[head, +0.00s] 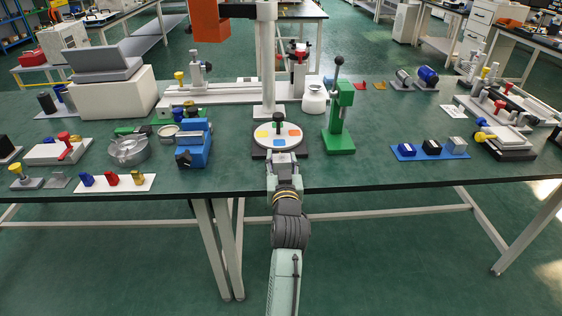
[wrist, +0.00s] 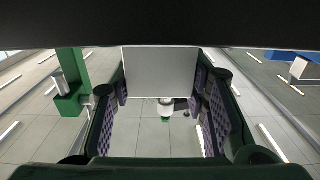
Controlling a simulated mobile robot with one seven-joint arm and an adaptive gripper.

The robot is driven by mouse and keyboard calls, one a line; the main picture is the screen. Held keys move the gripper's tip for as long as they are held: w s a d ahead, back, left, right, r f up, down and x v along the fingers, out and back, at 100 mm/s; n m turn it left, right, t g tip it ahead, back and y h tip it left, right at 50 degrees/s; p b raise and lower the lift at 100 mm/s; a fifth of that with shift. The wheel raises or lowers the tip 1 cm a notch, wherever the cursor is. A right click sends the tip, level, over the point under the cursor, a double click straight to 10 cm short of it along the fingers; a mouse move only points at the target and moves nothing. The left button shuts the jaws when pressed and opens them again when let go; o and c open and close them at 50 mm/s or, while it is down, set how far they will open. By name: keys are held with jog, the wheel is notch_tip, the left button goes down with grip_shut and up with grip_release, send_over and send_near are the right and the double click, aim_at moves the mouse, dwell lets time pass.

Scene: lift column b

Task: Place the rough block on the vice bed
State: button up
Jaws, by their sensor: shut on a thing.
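My gripper (head: 283,158) is in front of the round dial plate in the head view, near the table's front edge. In the wrist view the two padded fingers (wrist: 160,110) are shut on a plain light grey block (wrist: 160,72), which looks like the rough block. In the head view the gripper mostly hides the block. What looks like the vice (head: 198,146) is blue and stands on the table left of my gripper, a dark handle at its front. Its bed is too small to make out clearly.
The round dial plate (head: 279,136) with coloured patches is just beyond my gripper. A green press (head: 341,125) stands to its right. A metal bowl (head: 128,149) is left of the vice. A blue mat (head: 405,153) with small blocks lies at the right.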

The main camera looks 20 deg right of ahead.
jog(key=shift+f, duration=0.2)
jog(key=o, duration=1.2)
jog(key=shift+o, duration=0.2)
jog(key=b+v, duration=0.3)
jog(key=v, duration=0.7)
jog(key=shift+s+a, duration=0.2)
jog(key=shift+s, duration=0.15)
